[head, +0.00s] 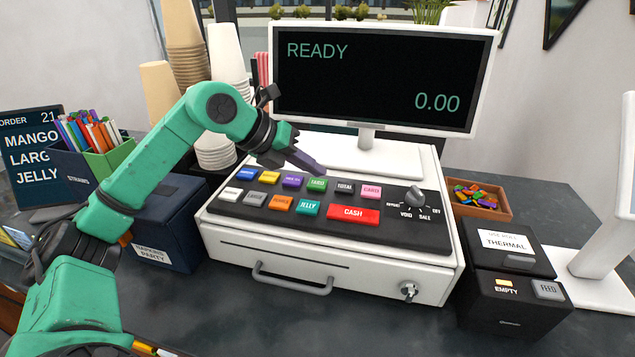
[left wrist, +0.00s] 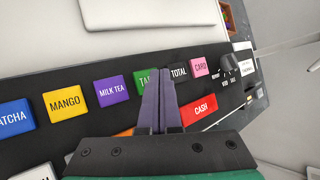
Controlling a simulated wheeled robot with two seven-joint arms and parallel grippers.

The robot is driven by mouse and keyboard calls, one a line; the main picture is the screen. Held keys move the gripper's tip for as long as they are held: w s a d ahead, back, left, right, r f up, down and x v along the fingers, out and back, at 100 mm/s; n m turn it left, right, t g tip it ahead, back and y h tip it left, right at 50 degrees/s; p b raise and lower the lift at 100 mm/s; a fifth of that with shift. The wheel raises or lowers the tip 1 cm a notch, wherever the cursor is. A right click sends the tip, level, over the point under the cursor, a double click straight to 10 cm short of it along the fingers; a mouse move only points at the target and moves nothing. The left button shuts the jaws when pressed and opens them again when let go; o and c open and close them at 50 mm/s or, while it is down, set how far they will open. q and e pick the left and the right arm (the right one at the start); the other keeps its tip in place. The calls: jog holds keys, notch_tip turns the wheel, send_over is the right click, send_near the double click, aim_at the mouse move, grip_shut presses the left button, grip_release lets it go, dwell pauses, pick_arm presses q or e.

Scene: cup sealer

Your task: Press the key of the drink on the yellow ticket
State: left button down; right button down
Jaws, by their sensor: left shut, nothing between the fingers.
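The cash register (head: 330,262) carries colored keys. The mango key (head: 269,177) is yellow, and it also shows in the left wrist view (left wrist: 66,103). The blue matcha key (head: 247,173) is left of it, the purple milk tea key (head: 292,181) right of it, then the green TARO key (head: 317,185). My left gripper (head: 314,166) is shut and empty over the key panel; in the left wrist view its fingers (left wrist: 161,85) partly cover the green key. The order screen (head: 33,160) reads MANGO, LARGE, JELLY. I cannot make out a yellow ticket for certain. My right gripper is out of view.
The register display (head: 380,80) reads READY and 0.00. Cup stacks (head: 225,60) stand behind my left arm. A dark blue box (head: 165,225) is left of the register. A label printer (head: 510,275) and a wooden tray (head: 480,200) are to its right.

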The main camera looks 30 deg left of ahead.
aim_at(313, 185)
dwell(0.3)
pick_arm(q)
jog(key=shift+f+b, duration=0.35)
jog(key=shift+f, duration=0.05)
jog(key=shift+f+b, duration=0.4)
jog(key=shift+f, duration=0.05)
dwell(0.4)
dwell(0.4)
jog(key=shift+r+p, duration=0.9)
notch_tip(313, 185, up, 5)
jog(key=p, duration=0.5)
jog(key=shift+r, duration=0.1)
